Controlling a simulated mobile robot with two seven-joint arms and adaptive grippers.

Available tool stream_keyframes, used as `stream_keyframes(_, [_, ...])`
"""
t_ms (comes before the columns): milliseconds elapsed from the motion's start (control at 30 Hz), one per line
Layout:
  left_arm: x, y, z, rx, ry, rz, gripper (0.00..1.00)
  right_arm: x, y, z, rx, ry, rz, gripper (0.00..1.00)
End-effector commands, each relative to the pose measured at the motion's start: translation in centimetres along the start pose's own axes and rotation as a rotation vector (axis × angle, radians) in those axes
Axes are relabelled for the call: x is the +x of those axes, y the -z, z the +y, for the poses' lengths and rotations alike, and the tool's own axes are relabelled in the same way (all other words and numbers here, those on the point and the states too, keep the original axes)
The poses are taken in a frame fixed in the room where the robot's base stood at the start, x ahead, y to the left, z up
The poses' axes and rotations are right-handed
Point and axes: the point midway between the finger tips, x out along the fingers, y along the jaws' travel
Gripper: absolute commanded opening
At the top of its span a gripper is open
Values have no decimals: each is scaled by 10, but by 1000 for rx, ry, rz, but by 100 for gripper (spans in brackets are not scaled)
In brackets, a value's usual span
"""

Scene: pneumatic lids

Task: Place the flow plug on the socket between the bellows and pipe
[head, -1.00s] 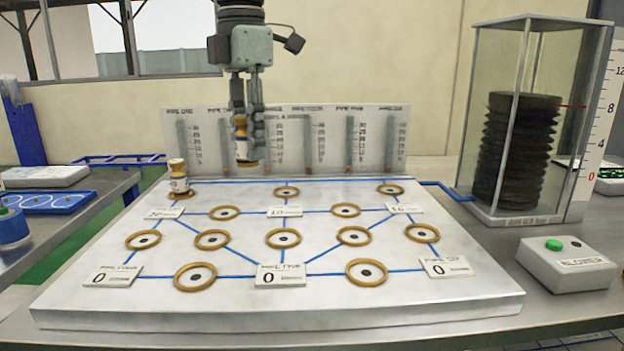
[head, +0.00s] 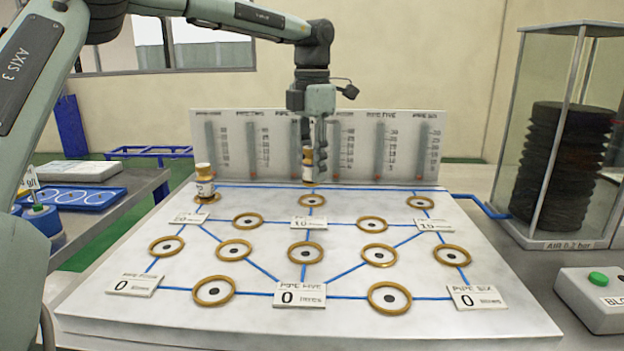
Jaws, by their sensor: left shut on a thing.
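My left gripper (head: 316,172) points down over the back row of the board and is shut on a flow plug (head: 308,168), a small brown-and-white bottle-shaped piece. The plug appears held just above or behind the back middle socket (head: 312,201), a brass ring; the exact gap is hard to tell. A second similar plug (head: 204,181) stands upright on the back left socket. The back right socket (head: 420,202) is empty. The black bellows (head: 562,165) stands in a clear case at the right, and a blue pipe line (head: 482,206) runs from it to the board. My right gripper is not in view.
The white board (head: 345,270) carries several empty brass-ring sockets and number plates joined by blue lines. A gauge panel (head: 380,150) stands behind it. A blower box with a green button (head: 598,279) sits at the right. A blue tray (head: 85,200) lies on the left table.

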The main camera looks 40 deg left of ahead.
Motion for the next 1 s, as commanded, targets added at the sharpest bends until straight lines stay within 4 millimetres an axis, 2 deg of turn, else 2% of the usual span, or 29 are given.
stream_keyframes(200, [29, 1, 0, 0, 3, 2, 0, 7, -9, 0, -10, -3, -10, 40])
stream_keyframes(300, [37, 0, 0, 0, 0, 0, 0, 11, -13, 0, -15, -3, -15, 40])
stream_keyframes(667, [40, 0, 0, 0, 0, -1, 0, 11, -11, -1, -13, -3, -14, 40])
stream_keyframes(700, [39, 1, 0, 0, 0, 0, 33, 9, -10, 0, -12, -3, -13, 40])
stream_keyframes(833, [39, 1, 0, 0, 0, 0, 49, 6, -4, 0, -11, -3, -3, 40])
stream_keyframes(1000, [39, 1, 0, 0, 0, 0, 49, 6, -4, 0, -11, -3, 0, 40])
